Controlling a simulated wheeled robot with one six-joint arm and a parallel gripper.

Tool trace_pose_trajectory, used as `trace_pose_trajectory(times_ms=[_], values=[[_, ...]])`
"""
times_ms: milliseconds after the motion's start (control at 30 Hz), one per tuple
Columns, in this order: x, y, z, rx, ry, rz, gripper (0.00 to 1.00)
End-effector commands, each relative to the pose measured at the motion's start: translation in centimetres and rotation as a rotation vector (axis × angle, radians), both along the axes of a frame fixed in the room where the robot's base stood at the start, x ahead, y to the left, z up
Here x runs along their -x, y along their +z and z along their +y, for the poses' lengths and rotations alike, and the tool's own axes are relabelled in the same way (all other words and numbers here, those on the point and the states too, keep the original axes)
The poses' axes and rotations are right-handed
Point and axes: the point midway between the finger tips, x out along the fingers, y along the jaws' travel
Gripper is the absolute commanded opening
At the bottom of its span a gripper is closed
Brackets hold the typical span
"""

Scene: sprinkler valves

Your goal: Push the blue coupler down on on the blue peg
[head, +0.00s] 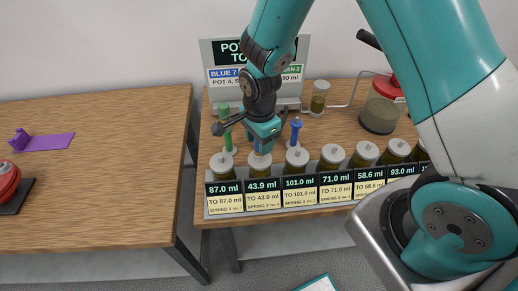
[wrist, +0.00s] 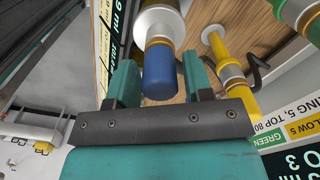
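In the head view my gripper (head: 262,141) points down over the row of pots, above the second pot from the left. A blue piece (head: 262,147) shows just under it. In the wrist view a blue cylinder, apparently the blue coupler (wrist: 160,75), lies between the two teal fingers of my gripper (wrist: 161,62). The fingers flank it closely; whether both touch it is not clear. Another blue peg (head: 295,131) stands upright to the right of my gripper.
A green peg (head: 227,133) stands left of my gripper. A yellow peg (wrist: 230,70) stands close beside the right finger. The sign board (head: 221,82) is behind. A red-lidded jar (head: 381,108) and a small jar (head: 319,98) stand behind the pots. The left table (head: 95,115) is mostly clear.

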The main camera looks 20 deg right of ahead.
Motion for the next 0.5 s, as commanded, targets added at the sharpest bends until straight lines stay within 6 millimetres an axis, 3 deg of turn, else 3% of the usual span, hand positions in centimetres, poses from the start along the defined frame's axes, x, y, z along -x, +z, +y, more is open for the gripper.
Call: trace_pose_trajectory(times_ms=[33, 133, 200, 500], values=[[0.0, 0.0, 0.0, 0.000, 0.000, 0.000, 0.34], [0.0, 0.0, 0.0, 0.000, 0.000, 0.000, 0.12], [0.0, 0.0, 0.0, 0.000, 0.000, 0.000, 0.05], [0.0, 2.0, 0.0, 0.000, 0.000, 0.000, 0.05]])
